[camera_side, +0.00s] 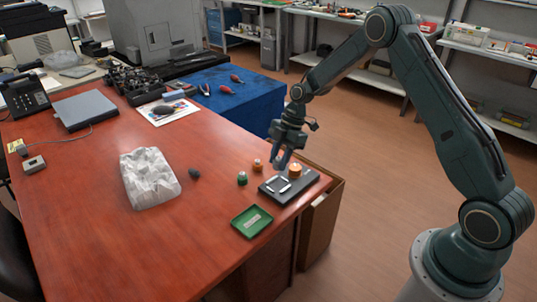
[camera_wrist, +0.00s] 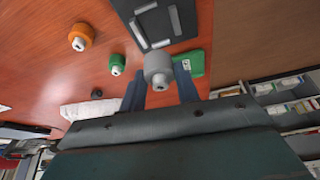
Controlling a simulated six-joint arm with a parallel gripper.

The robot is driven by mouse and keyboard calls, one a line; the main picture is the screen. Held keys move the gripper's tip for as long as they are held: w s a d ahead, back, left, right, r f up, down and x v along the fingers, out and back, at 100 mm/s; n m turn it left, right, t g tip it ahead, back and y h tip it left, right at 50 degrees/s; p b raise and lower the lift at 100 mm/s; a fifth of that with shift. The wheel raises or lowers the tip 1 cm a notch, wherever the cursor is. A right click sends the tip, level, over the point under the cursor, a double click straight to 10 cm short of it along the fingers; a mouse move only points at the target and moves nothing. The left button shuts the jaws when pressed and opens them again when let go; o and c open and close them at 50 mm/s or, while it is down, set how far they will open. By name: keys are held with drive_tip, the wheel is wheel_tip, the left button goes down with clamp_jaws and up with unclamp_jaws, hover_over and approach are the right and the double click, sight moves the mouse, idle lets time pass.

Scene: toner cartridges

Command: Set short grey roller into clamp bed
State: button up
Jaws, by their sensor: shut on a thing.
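The short grey roller (camera_wrist: 157,68) is between the two fingers of my gripper (camera_wrist: 158,84), which is shut on it; its pale end shows in the wrist view. The roller cannot be told apart from the fingers there. In the wrist view the clamp bed (camera_wrist: 139,33) lies beyond the roller, with its recess in sight. Whether the roller touches the plate cannot be told.
A green tray (camera_side: 241,222) lies in front. A crumpled white bag (camera_side: 150,178) and a dark lump (camera_side: 194,173) are farther left.

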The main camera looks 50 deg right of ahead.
drive_tip(key=shift+s+a+f, duration=0.1)
drive_tip(key=shift+s, duration=0.1)
drive_tip(key=shift+f, duration=0.1)
drive_tip(key=shift+f, duration=2.45)
